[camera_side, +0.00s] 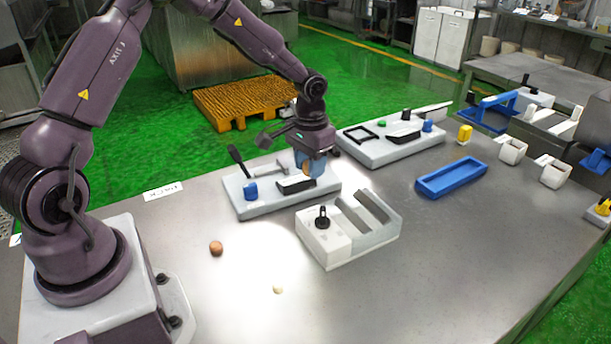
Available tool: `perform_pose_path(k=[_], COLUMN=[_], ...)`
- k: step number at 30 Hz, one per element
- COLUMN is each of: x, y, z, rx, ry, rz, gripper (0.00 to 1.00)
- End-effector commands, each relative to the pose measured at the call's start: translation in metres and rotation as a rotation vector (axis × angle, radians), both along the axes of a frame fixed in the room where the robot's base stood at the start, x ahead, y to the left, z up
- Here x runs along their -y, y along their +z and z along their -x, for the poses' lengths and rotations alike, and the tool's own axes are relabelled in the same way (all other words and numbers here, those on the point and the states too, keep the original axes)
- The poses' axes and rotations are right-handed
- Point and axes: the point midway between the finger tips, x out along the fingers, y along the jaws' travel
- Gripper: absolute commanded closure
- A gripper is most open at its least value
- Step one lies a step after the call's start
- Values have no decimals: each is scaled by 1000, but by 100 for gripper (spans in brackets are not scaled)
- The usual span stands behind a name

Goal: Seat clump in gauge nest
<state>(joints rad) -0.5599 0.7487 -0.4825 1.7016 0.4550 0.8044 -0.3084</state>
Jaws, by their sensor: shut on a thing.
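My gripper (309,172) hangs over the pale grey fixture plate in the middle of the table. Its blue fingers are shut on a small orange-brown clump (306,168), which is mostly hidden between them. The fixture plate (247,210) carries a black lever, a blue knob and a pale block with a dark face (296,184) just under the gripper. I cannot tell whether the clump touches that block, or which part is the gauge nest. A brown round clump (216,248) and a small cream piece (278,289) lie loose on the table.
A white slotted block with a black knob (337,248) stands close in front right of the gripper. A second fixture plate (376,153) stands behind, with a blue tray (452,178) to its right. White bins (512,151) line the right side.

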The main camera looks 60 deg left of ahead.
Motion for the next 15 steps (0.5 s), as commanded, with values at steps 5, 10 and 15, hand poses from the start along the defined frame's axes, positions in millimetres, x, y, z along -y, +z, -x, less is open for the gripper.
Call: perform_pose_path(k=[5, 10, 15], x=[-79, -141, -170], y=[-34, -47, -36], z=[-32, -47, -57], rx=[-4, -1, 2], ry=[4, -61, -153], rz=[2, 2, 1], gripper=[93, 93, 93])
